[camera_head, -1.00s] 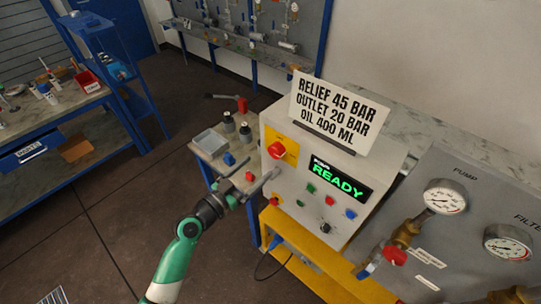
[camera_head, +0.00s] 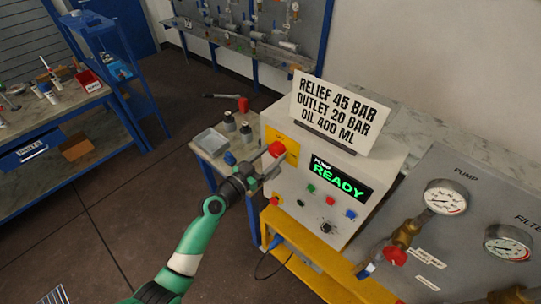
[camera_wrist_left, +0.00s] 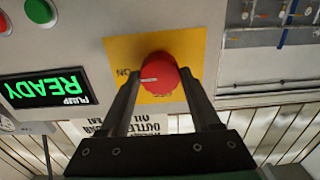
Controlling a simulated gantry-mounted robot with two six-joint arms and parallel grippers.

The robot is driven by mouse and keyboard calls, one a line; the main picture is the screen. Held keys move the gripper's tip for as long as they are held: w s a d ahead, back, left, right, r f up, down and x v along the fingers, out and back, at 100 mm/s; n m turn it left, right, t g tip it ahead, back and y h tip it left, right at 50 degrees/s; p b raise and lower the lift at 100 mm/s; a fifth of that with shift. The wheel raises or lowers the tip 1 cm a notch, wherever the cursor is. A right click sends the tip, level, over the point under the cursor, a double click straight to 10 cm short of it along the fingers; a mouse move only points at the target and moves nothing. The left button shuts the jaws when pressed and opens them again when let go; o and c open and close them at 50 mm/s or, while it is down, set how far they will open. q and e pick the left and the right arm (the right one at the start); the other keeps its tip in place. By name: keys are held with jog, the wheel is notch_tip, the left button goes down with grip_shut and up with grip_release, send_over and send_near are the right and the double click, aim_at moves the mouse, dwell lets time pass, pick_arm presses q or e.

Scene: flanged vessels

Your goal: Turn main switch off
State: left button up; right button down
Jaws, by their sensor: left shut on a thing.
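The main switch is a red round knob (camera_head: 277,149) on a yellow plate (camera_head: 293,147), at the upper left of the control box's front. In the left wrist view the red knob (camera_wrist_left: 168,72) sits between my two fingers, and its white mark points left toward the upside-down "ON" lettering on the yellow plate (camera_wrist_left: 119,55). My left gripper (camera_head: 270,163) reaches up to the knob from the lower left and is shut on it. The fingers cover the knob's sides. My right gripper is not in view.
The control box (camera_head: 335,215) has a green READY display (camera_head: 340,178) and several small buttons. A sign (camera_head: 340,110) stands on top. A grey panel with gauges (camera_head: 446,197) is at the right. A small side table with a tray (camera_head: 210,142) is behind my left arm.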

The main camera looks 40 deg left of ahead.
pick_arm(q)
jog(key=c, duration=0.4)
jog(key=shift+c, duration=0.2)
jog(key=shift+n, duration=0.5)
jog(key=n, duration=0.6)
jog(key=shift+n, duration=0.3)
jog(key=n, duration=0.5)
jog(key=shift+r+p, duration=0.1)
jog(key=shift+p, duration=0.2)
jog(key=n+p, duration=0.1)
jog(key=n, duration=0.4)
jog(key=shift+n, duration=0.3)
